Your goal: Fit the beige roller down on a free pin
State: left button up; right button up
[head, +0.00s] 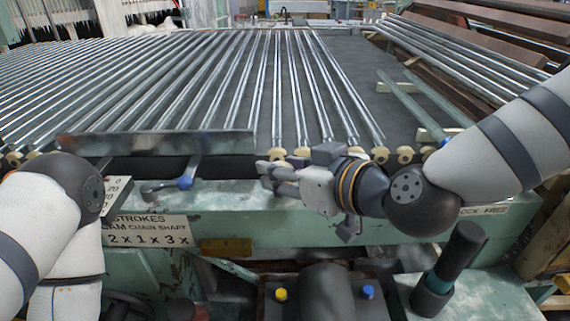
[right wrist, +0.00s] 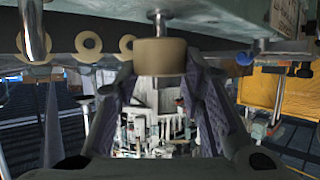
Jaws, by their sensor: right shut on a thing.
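My right gripper (head: 268,170) is at the front edge of the machine bed, pointing left, with its fingers just below the row of beige rollers. In the right wrist view, the gripper (right wrist: 160,85) is shut on a beige roller (right wrist: 160,57), held between the fingertips. A shiny metal pin (right wrist: 159,22) shows right above this roller; I cannot tell if it enters the roller. Other beige rollers (right wrist: 88,43) sit in a row to the left in that view. In the head view the held roller is hard to separate from the others. My left gripper is out of view.
A metal plate (head: 155,144) stands along the front left.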

jog(key=shift+f, duration=0.85)
jog(key=o, duration=1.2)
notch_tip(320, 180, up, 10)
